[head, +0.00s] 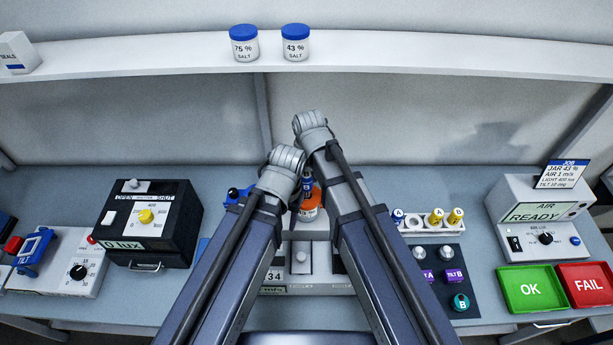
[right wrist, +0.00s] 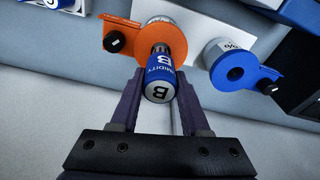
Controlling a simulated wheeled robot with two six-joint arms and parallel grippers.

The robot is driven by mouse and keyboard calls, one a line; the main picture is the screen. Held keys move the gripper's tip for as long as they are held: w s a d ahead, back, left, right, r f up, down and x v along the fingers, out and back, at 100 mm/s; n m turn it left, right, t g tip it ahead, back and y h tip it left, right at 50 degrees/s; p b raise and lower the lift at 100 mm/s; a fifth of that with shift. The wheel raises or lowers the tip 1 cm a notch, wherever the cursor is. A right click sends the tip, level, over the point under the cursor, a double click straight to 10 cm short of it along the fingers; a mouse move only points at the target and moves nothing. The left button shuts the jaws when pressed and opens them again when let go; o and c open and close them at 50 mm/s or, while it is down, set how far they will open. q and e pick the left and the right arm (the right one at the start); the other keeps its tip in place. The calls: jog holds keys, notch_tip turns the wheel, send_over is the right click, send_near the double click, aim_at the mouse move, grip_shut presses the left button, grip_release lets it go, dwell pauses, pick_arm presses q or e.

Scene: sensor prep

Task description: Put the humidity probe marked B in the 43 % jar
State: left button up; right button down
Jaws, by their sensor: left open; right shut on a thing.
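The humidity probe marked B (right wrist: 160,82), with a blue body and a white end, is between the fingers of my right gripper (right wrist: 161,98). It also shows in the head view (head: 307,184). Its far end is at the orange lid (right wrist: 128,40) of a jar, which also shows in the head view (head: 311,206); I cannot tell how deep it reaches. A jar with a blue lid (right wrist: 236,68) stands beside it, its label only partly visible, ending in %. The orange jar's label is not readable. My left gripper (head: 284,160) is open, fingers mostly hidden by its arm.
Salt jars marked 75 % (head: 244,44) and 43 % (head: 295,44) stand on the back shelf. A probe rack (head: 415,230) is right of the arms. The job card (head: 567,174) reads JAR 43 %. Green OK (head: 531,290) and red FAIL (head: 586,286) trays lie far right.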

jog(key=shift+f+b, duration=2.05)
dwell(3.1)
jog(key=shift+c, duration=0.3)
grip_release()
jog(key=shift+r, duration=0.1)
dwell(0.5)
jog(key=shift+r+p, duration=3.95)
jog(key=shift+p, duration=0.15)
